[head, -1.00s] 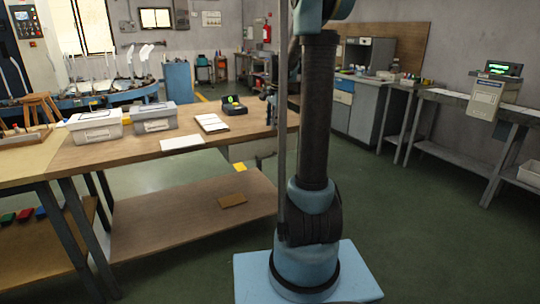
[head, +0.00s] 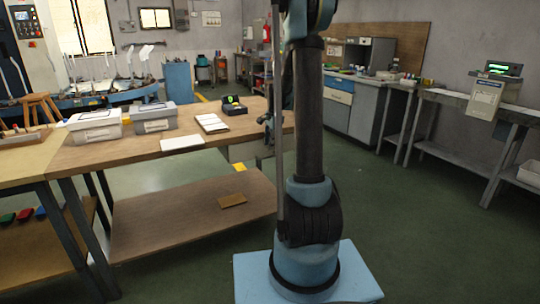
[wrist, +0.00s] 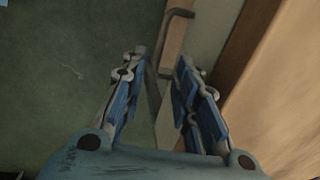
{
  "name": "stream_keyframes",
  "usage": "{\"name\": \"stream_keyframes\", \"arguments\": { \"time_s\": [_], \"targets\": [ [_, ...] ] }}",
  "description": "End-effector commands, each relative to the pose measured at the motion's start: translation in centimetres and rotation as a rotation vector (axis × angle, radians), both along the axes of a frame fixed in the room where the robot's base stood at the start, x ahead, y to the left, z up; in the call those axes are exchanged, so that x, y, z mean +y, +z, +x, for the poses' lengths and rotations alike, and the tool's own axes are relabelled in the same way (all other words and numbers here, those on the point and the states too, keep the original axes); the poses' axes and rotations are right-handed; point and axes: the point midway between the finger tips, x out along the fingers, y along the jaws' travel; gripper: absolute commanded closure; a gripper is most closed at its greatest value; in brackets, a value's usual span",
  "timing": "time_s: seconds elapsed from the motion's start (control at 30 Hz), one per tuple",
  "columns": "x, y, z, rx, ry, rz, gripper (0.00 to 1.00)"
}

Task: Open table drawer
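The table (head: 130,155) has a wooden top, and a pale drawer front (head: 243,151) shows under its right end in the head view. In the wrist view a dark bracket-shaped handle (wrist: 181,13) sits along a narrow wooden strip (wrist: 174,42). A grey-green band lies between that strip and the broad wooden surface at right; I cannot tell whether the drawer is slightly open. My gripper (wrist: 162,58) is open, its blue-padded fingers on either side of the handle's lower end. Contact cannot be told. In the head view my arm mostly hides the gripper.
Two grey lidded bins (head: 96,125) (head: 153,117), papers (head: 182,143) and a dark device with a green display (head: 233,105) stand on the table. A lower shelf (head: 170,220) holds a small brown item (head: 232,201). Green floor is clear at right.

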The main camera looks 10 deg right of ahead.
Motion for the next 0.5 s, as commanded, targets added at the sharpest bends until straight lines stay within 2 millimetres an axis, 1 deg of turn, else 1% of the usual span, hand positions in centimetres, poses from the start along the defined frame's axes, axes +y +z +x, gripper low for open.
{"name": "stream_keyframes", "arguments": {
  "time_s": [0.03, 0.2, 0.3, 0.5],
  "targets": [
    [0.1, -0.8, 0.2, 0.000, 0.000, 0.000, 0.72],
    [0.2, -3.2, 0.6, 0.000, 0.000, 0.000, 0.72],
    [0.3, -4.4, 0.8, 0.000, 0.001, 0.000, 0.72],
    [0.4, -5.8, 1.0, 0.000, 0.001, 0.000, 0.72]
  ]
}}
